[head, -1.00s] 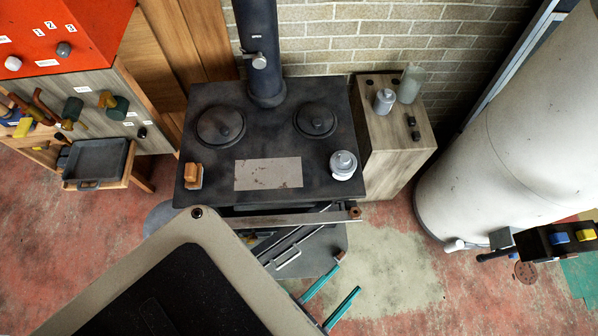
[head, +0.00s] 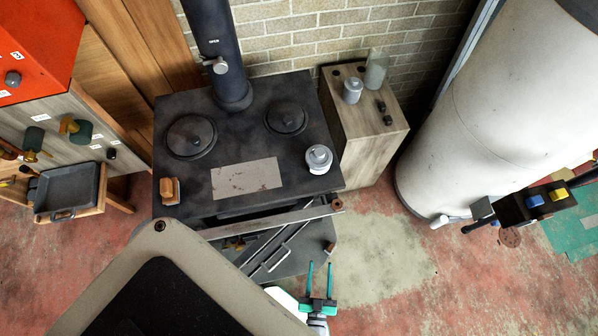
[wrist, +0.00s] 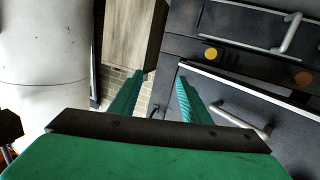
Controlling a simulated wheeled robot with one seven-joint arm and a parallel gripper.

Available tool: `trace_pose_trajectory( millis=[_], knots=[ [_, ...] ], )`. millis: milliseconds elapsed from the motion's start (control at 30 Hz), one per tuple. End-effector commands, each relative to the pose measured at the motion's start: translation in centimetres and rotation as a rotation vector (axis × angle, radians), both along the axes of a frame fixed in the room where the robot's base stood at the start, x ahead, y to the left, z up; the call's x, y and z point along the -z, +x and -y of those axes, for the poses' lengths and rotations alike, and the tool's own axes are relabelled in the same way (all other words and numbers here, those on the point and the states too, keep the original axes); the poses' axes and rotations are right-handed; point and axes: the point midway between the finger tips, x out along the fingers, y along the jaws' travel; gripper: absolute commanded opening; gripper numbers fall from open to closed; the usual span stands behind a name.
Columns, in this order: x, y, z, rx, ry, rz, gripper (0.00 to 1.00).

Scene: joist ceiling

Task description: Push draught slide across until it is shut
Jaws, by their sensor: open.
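The dark stove (head: 245,125) stands against the brick wall, seen from above. Its front, with a pale rail (head: 270,221) and bar handles, is seen steeply and partly covered by my body. In the wrist view the dark front shows a brass-orange round knob (wrist: 210,53), a brown round knob (wrist: 303,78) and bar handles. I cannot tell for certain which part is the draught slide, or how far across it stands. My gripper (head: 320,272) is open and empty, in front of the stove's right front corner. Its teal fingers (wrist: 160,84) also show in the wrist view, apart from the knobs.
A white tank (head: 480,110) is further right. A grey canister (head: 319,159) stands on the stove top. Bare floor (head: 385,250) is open right of my gripper. A flue with a lever rises behind.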

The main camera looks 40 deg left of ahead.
Motion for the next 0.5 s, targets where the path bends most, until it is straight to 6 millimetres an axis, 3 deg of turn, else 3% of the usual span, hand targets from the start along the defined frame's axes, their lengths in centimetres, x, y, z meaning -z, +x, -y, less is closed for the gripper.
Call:
trace_pose_trajectory(
  millis=[100, 200, 500],
  knots=[
    [3.1, 0.4, -2.4, -0.093, 0.077, -0.034, 0.43],
    [4.7, 0.1, -4.6, -0.167, 0.153, -0.069, 0.43],
    [5.7, -0.8, -9.1, -0.3, 0.309, -0.135, 0.43]
  ],
)
